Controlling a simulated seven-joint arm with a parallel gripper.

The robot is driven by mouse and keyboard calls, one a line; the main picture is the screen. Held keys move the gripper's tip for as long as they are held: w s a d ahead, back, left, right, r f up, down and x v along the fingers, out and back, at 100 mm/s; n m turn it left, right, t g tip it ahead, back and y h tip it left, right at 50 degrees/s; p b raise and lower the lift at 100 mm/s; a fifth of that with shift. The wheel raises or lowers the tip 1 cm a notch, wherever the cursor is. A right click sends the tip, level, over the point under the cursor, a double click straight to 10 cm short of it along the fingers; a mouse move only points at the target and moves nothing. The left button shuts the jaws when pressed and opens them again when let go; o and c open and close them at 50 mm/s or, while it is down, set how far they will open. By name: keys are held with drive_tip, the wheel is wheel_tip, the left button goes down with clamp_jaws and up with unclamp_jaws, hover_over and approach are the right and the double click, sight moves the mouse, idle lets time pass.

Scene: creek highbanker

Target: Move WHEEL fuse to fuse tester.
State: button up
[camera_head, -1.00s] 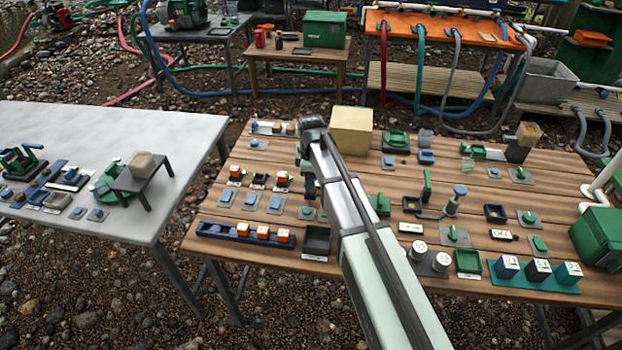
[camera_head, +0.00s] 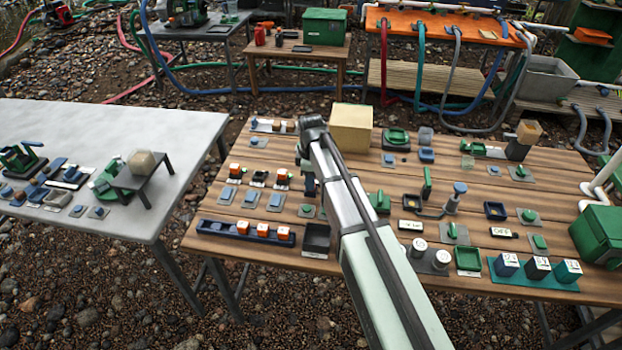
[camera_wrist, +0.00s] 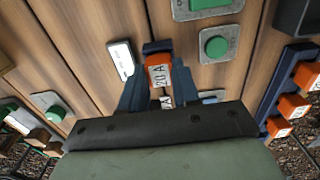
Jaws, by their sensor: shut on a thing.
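In the wrist view an orange fuse (camera_wrist: 158,74) with a white "20 A" label sits between the dark blue fingers of my gripper (camera_wrist: 159,84), which is shut on it. A dark blue piece shows just beyond the fuse; I cannot tell whether the fuse touches it. A second "A" label (camera_wrist: 167,102) shows nearer my palm, mostly hidden. No WHEEL lettering is legible, and I cannot pick out the fuse tester.
A dark blue rack (camera_head: 213,227) with orange fuses stands at the table's front left, beside a black open tray (camera_head: 316,239). A green button (camera_wrist: 215,46) and a white label plate (camera_wrist: 121,60) lie near my fingers. A yellowish block (camera_head: 351,128) stands behind my arm.

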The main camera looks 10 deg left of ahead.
drive_tip(key=o, duration=1.1)
drive_tip(key=shift+r, duration=0.1)
drive_tip(key=shift+r, duration=3.65)
